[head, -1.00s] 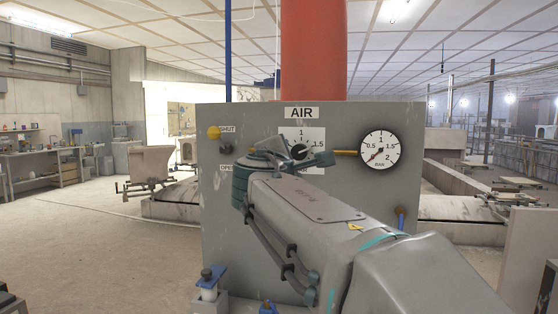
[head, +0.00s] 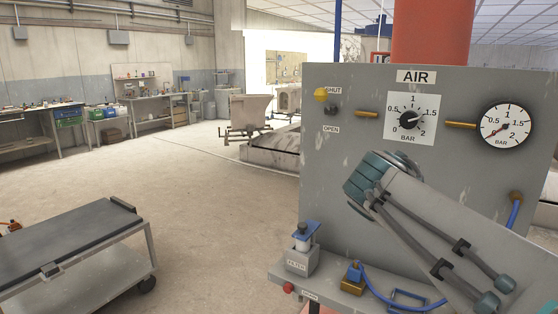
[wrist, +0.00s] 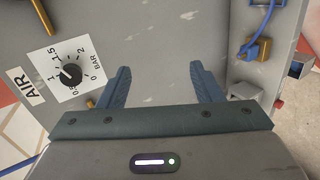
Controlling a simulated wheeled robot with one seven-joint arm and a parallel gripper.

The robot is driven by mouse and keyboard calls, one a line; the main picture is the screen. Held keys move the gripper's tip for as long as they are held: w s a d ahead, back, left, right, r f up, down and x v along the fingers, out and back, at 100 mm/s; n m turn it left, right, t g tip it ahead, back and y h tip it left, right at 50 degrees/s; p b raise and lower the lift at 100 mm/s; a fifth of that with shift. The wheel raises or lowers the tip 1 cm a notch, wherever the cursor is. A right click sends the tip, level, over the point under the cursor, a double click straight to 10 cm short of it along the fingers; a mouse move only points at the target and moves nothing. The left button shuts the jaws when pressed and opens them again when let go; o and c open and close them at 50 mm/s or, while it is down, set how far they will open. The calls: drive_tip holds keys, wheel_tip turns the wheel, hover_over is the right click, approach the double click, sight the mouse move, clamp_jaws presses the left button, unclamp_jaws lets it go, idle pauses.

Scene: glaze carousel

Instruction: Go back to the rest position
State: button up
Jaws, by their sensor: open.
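The grey AIR panel (head: 340,150) fills the right of the head view. Its black regulator knob (head: 409,118) sits on a white dial, the pointer turned to about 1.5. The knob also shows at left in the wrist view (wrist: 70,74). My gripper (wrist: 163,84) is open and empty, its two dark fingers apart in front of the panel face, clear of the knob. In the head view my wrist (head: 385,180) is below the dial and hides the fingers.
A pressure gauge (head: 505,127) reads near 0. A yellow knob (head: 320,95) is beside SHUT. A filter (head: 301,258) and a blue hose (head: 405,306) are on the panel's lower ledge. A dark-topped cart (head: 70,240) stands lower left. Open floor lies between cart and panel.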

drive_tip(key=s+a+f+m+g+y+p, duration=0.3)
drive_tip(key=s+a+f+m+p, duration=0.1)
drive_tip(key=s+f, duration=0.3)
drive_tip(key=s+a+f+m+g+y+p, duration=0.4)
drive_tip(key=s+a+f+m, duration=0.1)
drive_tip(key=s, duration=0.4)
wheel_tip(320, 180, down, 2)
drive_tip(key=shift+s+a+f+m+y, duration=0.1)
drive_tip(key=shift+s+a+m+y, duration=0.15)
drive_tip(key=shift+m, duration=0.25)
